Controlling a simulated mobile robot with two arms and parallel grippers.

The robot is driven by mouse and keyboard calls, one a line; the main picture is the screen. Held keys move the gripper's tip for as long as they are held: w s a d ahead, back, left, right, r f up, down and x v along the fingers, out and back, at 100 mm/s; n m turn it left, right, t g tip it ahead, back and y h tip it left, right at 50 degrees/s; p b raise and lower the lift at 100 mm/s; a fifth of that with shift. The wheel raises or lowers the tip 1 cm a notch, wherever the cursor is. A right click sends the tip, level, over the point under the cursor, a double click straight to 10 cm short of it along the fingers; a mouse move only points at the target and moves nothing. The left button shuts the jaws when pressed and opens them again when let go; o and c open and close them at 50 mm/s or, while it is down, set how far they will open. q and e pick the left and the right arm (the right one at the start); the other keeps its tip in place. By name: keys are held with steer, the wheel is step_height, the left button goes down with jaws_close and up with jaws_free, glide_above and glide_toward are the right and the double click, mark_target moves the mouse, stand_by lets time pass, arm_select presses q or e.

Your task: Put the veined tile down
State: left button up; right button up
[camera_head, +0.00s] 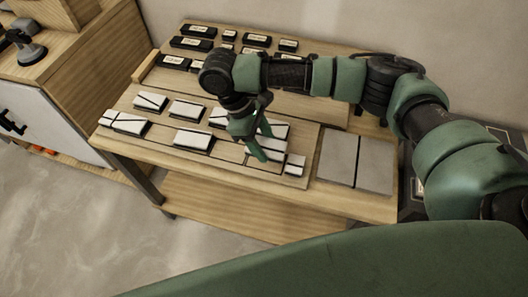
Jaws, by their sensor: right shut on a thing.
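My right gripper (262,141) reaches down over the front part of the wooden table, among white tiles. It is shut on a tile, taken to be the veined tile; its fingers and arm hide most of it, so its pattern and whether it touches the board are unclear. A white tile (276,130) shows just right of the fingers. Other white tiles with thin dark lines lie to the left, such as one tile (150,101) and another tile (193,138). My left gripper is not in view.
Two grey slabs (338,157) lie side by side on the table's right. Dark blocks with pale labels (199,31) stand in rows at the back. A small tile (295,164) lies near the front edge. A wooden cabinet (110,50) stands at the left.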

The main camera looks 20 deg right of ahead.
steer(key=shift+f, duration=2.3)
steer(key=shift+f, duration=0.1)
steer(key=o, duration=1.4)
steer(key=v, duration=1.2)
steer(key=shift+a+b, duration=0.1)
steer(key=shift+b, duration=0.2)
